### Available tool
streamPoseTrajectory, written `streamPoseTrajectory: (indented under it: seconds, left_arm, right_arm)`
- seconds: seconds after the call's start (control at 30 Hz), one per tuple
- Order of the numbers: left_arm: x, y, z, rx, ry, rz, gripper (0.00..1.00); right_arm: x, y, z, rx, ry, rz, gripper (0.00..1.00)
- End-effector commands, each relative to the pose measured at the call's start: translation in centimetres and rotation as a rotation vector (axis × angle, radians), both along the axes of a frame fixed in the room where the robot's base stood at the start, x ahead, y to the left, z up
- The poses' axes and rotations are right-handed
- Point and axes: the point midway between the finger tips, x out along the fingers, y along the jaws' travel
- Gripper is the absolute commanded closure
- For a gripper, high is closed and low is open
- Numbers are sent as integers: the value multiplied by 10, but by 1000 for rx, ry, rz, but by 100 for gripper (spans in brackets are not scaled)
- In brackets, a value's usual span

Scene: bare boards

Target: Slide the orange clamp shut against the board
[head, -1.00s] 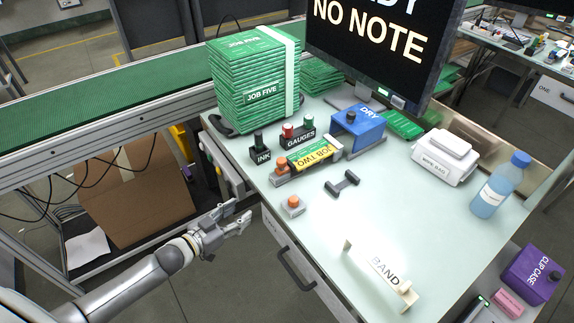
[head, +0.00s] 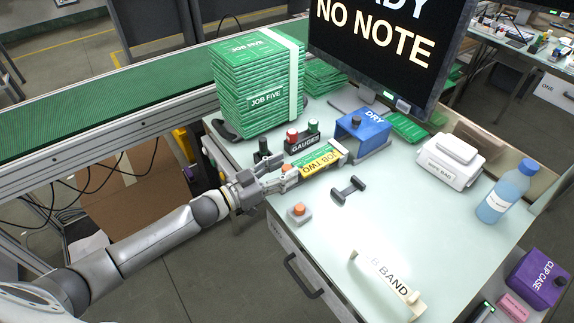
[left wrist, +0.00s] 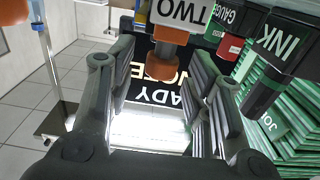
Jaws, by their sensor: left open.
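The orange clamp (left wrist: 162,66) shows in the left wrist view as an orange knob with a wider lower part, between my left gripper's fingers. My left gripper (head: 281,178) is open around it at the near-left end of the fixture; I cannot tell whether a finger touches it. In the head view the gripper largely hides the clamp. Whether a gap separates clamp and board is hidden. My right gripper is not in view.
The GAUGES block (head: 305,140) and INK block (head: 264,152) stand close behind the gripper. A blue DRY box (head: 365,130) is at the fixture's far end. A grey base with an orange button (head: 299,211) and a dark handle-shaped piece (head: 348,189) lie nearer.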

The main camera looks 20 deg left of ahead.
Motion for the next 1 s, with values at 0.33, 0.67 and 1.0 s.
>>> streamPoseTrajectory:
  seconds: [0.33,0.67,1.0]
  left_arm:
    - [13,-11,-1,0,1,0,54]
    - [13,-10,0,1,1,0,77]
    - [12,-10,0,1,1,0,100]
  right_arm:
    - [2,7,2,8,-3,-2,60]
    - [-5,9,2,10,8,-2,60]
    - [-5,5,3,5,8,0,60]
